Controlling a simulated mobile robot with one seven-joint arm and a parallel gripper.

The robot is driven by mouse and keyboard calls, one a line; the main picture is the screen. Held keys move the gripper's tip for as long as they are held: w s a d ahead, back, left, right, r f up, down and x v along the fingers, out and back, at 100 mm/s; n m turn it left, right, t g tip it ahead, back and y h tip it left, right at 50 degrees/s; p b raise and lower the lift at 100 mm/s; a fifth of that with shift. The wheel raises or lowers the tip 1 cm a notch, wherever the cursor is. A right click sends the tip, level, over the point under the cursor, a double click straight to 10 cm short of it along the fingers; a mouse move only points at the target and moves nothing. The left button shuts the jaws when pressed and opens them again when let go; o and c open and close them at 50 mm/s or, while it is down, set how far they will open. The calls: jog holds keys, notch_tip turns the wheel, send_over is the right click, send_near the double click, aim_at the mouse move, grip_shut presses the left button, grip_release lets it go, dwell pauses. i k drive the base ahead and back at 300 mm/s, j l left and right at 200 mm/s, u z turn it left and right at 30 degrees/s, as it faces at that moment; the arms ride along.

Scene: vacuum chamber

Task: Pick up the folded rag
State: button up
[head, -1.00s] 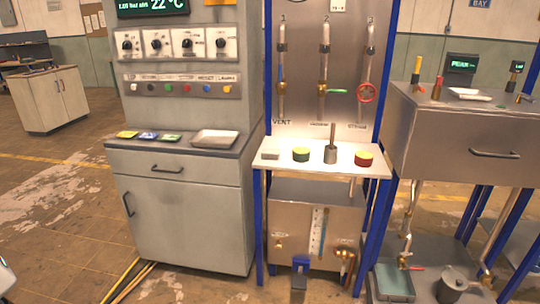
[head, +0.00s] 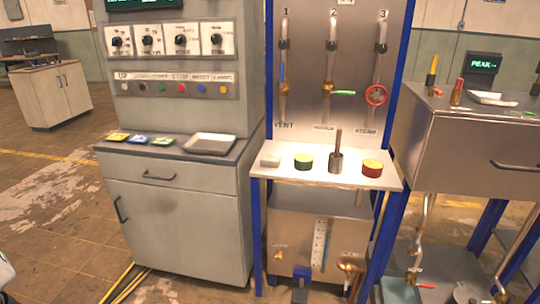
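A small pale, flat-topped item (head: 270,160), which looks like the folded rag, lies at the left end of the steel shelf (head: 325,177) under the valve panel. It is too small to make out folds.
The shelf also holds a metal cup with a rod (head: 336,160) and a red tin (head: 372,168). A grey cabinet (head: 180,220) with a shallow tray (head: 209,144) stands left. A steel bench (head: 470,150) stands right. Open floor (head: 60,230) lies at left.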

aim_at(270, 161)
jog(key=i+l+u, duration=0.2)
jog(key=i+l, duration=0.55)
jog(key=i, duration=0.3)
jog(key=i+l+u, duration=0.15)
jog(key=i+l, duration=0.75)
jog(key=i, duration=0.1)
